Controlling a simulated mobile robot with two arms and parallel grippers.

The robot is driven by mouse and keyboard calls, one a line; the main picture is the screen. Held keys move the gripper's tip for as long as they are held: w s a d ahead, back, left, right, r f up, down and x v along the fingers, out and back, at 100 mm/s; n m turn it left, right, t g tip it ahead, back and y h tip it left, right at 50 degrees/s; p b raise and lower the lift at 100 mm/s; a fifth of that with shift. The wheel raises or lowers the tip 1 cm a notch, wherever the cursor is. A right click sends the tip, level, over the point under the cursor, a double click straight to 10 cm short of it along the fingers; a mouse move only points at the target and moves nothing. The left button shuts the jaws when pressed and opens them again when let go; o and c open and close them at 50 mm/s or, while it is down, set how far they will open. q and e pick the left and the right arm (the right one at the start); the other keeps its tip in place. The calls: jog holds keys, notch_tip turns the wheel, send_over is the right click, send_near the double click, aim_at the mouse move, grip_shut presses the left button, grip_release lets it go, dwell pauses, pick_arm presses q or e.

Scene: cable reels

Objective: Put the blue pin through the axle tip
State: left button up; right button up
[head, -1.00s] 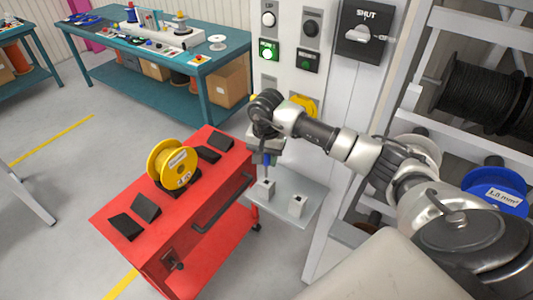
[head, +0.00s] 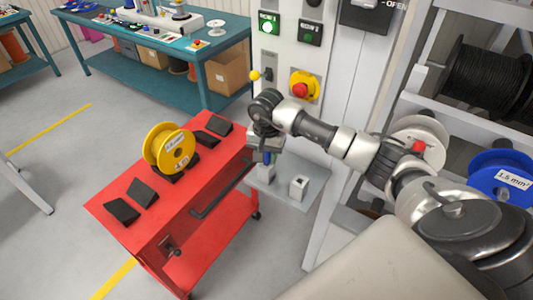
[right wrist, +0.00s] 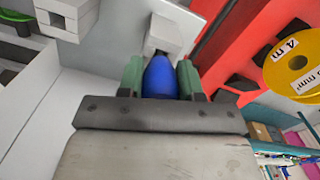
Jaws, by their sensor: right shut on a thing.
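My right gripper (head: 266,155) is over the small grey shelf on the white cabinet. In the right wrist view its green-padded fingers (right wrist: 161,78) are shut on the blue pin (right wrist: 161,76). Only the pin's rounded blue grip shows clearly, and it also shows in the head view (head: 267,158). A white block (right wrist: 163,36) is just past the pin's end. In the head view this block (head: 266,173) is directly below the gripper. Whether the pin touches or enters it is hidden. I cannot make out the axle tip. My left gripper is not in view.
A second white block (head: 299,186) stands on the grey shelf (head: 283,197). The red cart (head: 213,172) with a yellow reel (head: 168,148) is close on the left. A rack at right holds a white reel (head: 420,137), a blue reel (head: 503,181) and a black reel (head: 487,88).

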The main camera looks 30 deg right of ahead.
jog(key=shift+f, duration=0.4)
jog(key=o, duration=1)
jog(key=shift+r+b, duration=0.5)
jog(key=shift+r, duration=0.05)
notch_tip(320, 180, up, 9)
jog(key=b, duration=0.2)
jog(key=shift+f+b, duration=0.1)
jog(key=shift+b, duration=0.2)
jog(key=shift+r, duration=0.5)
